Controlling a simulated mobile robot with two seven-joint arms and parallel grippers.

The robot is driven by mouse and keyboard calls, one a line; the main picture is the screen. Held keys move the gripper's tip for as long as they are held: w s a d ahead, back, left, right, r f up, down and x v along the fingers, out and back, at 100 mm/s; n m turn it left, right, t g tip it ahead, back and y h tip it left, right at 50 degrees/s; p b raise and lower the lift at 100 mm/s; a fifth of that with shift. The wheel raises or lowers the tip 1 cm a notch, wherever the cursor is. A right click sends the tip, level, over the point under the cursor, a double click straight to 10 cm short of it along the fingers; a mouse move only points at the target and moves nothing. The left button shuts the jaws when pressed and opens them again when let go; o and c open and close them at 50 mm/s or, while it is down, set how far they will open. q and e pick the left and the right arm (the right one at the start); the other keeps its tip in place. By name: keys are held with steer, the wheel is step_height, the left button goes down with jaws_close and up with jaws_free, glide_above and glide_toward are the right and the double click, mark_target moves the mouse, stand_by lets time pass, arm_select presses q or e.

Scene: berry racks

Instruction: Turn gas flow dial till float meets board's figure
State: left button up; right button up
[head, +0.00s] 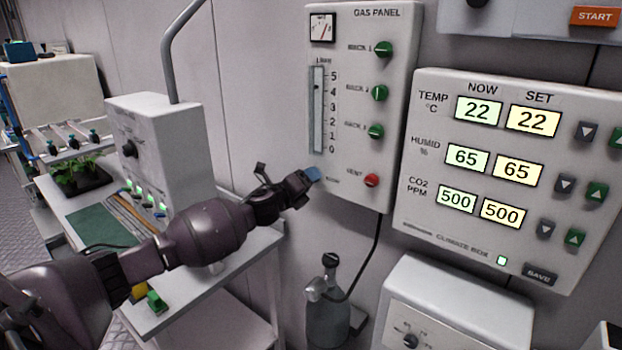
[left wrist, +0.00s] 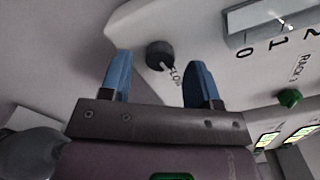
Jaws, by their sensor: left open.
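The grey gas panel (head: 400,60) is on the wall, with a clear flow tube (head: 317,130) marked 0 to 5. A small dark float (head: 317,87) appears to sit near 4. In the left wrist view the black flow dial (left wrist: 160,55) is on the panel below the tube. My left gripper (head: 313,174) is at the panel's lower left and hides the dial in the head view. Its blue fingers (left wrist: 160,78) are open, one on each side of the dial; contact is not visible. No board with a flow figure is recognisable. My right gripper is out of view.
Three green rack knobs (head: 376,131) and a red vent knob (head: 371,180) are right of the tube. A climate box (head: 450,225) hangs further right. A cart with a grey instrument (head: 160,150) stands left. A gas bottle (head: 327,315) stands below.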

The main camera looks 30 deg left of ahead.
arm_select(q)
steer(key=shift+w+d, duration=0.1)
steer(key=shift+w, duration=0.65)
steer(key=c, duration=0.9)
arm_select(e)
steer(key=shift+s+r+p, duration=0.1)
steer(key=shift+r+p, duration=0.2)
steer(key=shift+p, duration=0.15)
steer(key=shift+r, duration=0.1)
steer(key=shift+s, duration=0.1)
arm_select(q)
steer(key=shift+n, duration=1)
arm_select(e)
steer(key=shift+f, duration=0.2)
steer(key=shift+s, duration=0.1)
arm_select(q)
steer(key=o, duration=0.9)
